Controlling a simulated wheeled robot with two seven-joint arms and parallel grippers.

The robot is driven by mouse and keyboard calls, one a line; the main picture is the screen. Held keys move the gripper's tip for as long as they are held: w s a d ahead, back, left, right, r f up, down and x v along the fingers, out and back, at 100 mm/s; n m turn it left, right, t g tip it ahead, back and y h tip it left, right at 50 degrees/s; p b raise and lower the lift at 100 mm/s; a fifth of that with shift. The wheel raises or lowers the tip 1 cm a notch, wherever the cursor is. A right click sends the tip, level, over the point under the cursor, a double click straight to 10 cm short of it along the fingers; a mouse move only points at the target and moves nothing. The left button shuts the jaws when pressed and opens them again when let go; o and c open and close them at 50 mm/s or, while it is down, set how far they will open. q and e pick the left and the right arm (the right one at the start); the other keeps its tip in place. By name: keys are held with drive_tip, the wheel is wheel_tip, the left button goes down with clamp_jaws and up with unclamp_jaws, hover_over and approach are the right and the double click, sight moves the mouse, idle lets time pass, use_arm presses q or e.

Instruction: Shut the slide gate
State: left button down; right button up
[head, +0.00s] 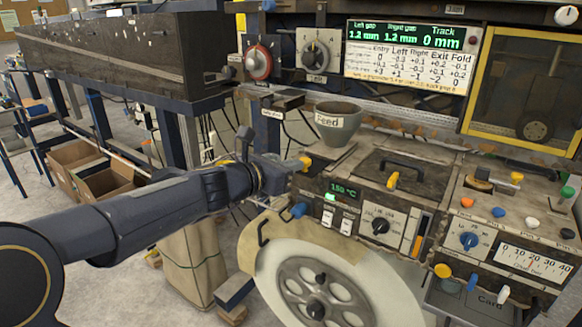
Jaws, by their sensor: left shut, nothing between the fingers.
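My left gripper (290,170) reaches in from the left, just left of the heater unit with the green 150 °C display (344,191). It is shut with nothing held. A small yellow tab (306,163) shows right at its fingertips, below the grey Feed cup (338,124); I cannot tell whether they touch. No part is clearly labelled as the slide gate, and I cannot tell whether the yellow tab belongs to it. The gripper hides part of the unit's left edge. My right gripper is not in view.
A large spoked wheel (278,283) stands below the gripper. A blue knob (299,210) sticks out close under it. A black handle (402,164) tops the unit. A control panel (490,205) with coloured knobs is at right. A yellow-framed window (478,80) stands behind.

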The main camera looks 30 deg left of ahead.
use_arm(q)
drive_tip(key=x, duration=0.4)
drive_tip(key=shift+w+a+r, duration=0.25)
drive_tip(key=shift+w, duration=0.25)
drive_tip(key=shift+r, duration=0.25)
